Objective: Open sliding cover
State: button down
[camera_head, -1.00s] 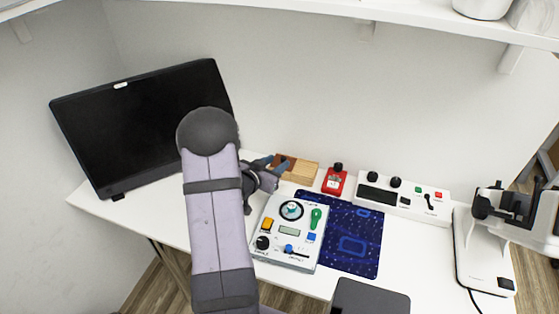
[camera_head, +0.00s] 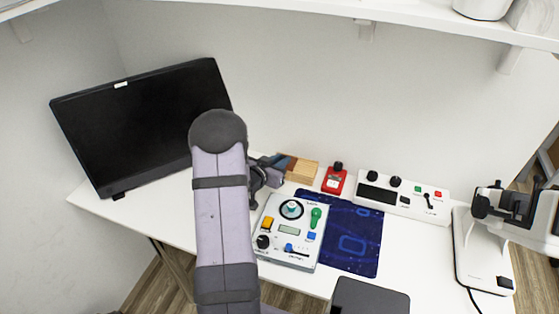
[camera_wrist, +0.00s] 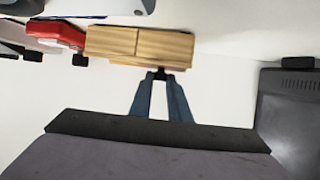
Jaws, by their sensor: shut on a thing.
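A small light-wood box (camera_head: 304,171) stands at the back of the white desk, left of a red device. In the wrist view, the box (camera_wrist: 112,43) shows an upright seam splitting its face into two parts. My gripper (camera_head: 284,163) is at the box's left end in the head view. In the wrist view, the blue fingers of my gripper (camera_wrist: 160,76) close together on a small dark piece at the box's lower edge, right of the seam. That piece is mostly hidden by the fingertips. I cannot tell how far the cover is open.
The red device (camera_head: 334,181) stands close to the right of the box. A white control panel (camera_head: 289,259) with knobs lies in front, partly on a blue mat (camera_head: 365,262). A white console (camera_head: 400,207) is further right. A dark monitor (camera_head: 140,130) stands at left.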

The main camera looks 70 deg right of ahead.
aim_at(299, 174)
jog(key=s+b, duration=0.1)
jog(key=s, duration=0.5)
jog(key=shift+s, duration=0.35)
jog(key=c, duration=1.6)
grip_release()
jog(key=shift+c, duration=0.2)
jog(key=shift+a, duration=0.1)
jog(key=b+v, duration=0.1)
jog(key=v, duration=0.6)
jog(key=shift+r, duration=0.15)
